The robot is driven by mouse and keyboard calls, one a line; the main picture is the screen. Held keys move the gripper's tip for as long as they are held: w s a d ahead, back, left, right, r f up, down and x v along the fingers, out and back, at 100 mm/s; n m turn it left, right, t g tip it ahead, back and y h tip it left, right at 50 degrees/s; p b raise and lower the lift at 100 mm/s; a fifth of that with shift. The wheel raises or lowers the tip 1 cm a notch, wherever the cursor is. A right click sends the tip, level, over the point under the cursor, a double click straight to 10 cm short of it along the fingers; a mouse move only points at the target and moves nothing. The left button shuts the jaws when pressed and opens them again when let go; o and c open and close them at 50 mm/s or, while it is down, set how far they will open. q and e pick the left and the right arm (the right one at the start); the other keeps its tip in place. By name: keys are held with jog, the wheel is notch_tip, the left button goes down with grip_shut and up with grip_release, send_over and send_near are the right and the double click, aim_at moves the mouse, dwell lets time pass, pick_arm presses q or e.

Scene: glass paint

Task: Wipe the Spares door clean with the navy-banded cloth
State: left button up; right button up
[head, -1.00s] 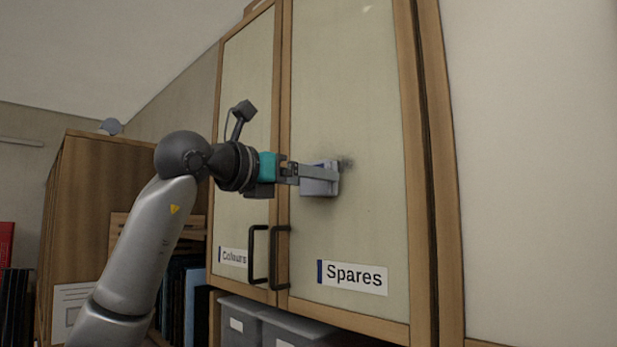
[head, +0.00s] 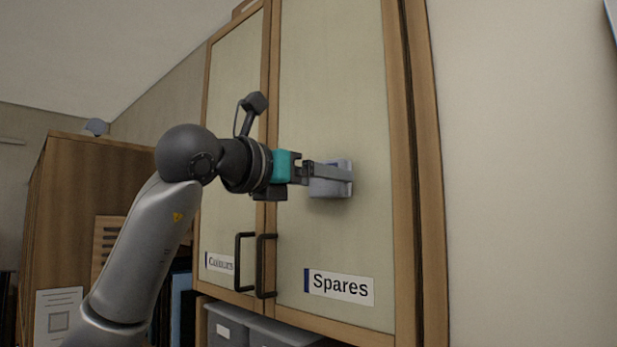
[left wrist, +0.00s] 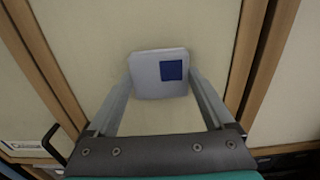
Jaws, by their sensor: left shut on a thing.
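The Spares door (head: 335,90) is a pale panel in a wooden frame, with a white Spares label (head: 338,286) low on it. My left gripper (head: 338,176) is in front of the middle of this door, shut on a folded pale grey-blue cloth (head: 325,188). In the left wrist view the cloth (left wrist: 146,82) sits between the two fingers and bears a navy patch (left wrist: 171,70). The cloth appears to be against the panel. No dark smudge shows on the visible panel; the part behind the cloth is hidden. My right gripper is not in view.
The Colours door (head: 232,90) is to the left, and two dark handles (head: 265,265) stick out where the doors meet. Grey bins (head: 230,325) stand below. A wooden cabinet (head: 100,190) is at the left. Bare wall (head: 520,180) lies to the right.

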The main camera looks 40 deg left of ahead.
pick_arm(q)
jog(key=shift+s+d, duration=0.2)
jog(key=shift+d, duration=2.2)
jog(key=a, duration=1)
jog(key=shift+w, duration=0.45)
jog(key=s+b, duration=0.1)
jog(key=s, duration=0.5)
jog(key=shift+a, duration=0.3)
